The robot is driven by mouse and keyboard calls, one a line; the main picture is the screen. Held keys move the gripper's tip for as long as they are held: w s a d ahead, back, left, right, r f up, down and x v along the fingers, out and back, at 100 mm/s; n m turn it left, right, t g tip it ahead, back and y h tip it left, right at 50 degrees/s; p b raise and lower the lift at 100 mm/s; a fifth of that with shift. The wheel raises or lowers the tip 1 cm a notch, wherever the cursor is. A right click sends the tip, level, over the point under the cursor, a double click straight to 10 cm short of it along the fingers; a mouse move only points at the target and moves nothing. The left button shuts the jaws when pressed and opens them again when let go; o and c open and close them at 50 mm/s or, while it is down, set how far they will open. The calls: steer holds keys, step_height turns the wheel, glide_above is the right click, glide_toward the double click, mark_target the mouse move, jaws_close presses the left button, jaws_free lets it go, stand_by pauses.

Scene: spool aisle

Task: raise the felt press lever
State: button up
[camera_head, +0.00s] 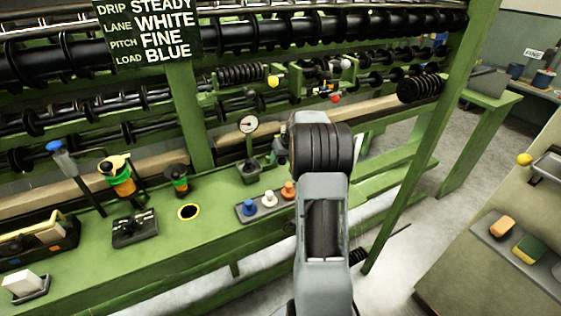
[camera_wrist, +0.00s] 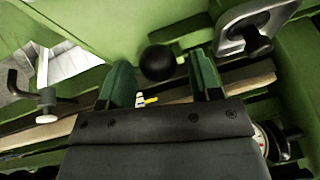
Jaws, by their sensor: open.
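In the wrist view, my gripper (camera_wrist: 160,72) is open, with its two dark green fingers apart. A round black knob (camera_wrist: 157,62) shows between the fingertips, against a green surface. It may be the end of the felt press lever, but no label shows. A dark shape runs right from it. I cannot tell whether the fingers touch it or how deep between them it lies. In the head view, my arm's own links hide my gripper and whatever is in front of it.
A gauge (camera_head: 248,124) stands on the green bench left of my arm, near a block with blue, white and orange knobs (camera_head: 268,199). A metal bracket (camera_wrist: 247,28) is close right of the fingers.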

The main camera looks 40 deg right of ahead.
steer(key=shift+x, duration=1.3)
steer(key=shift+c, duration=0.3)
jaws_close()
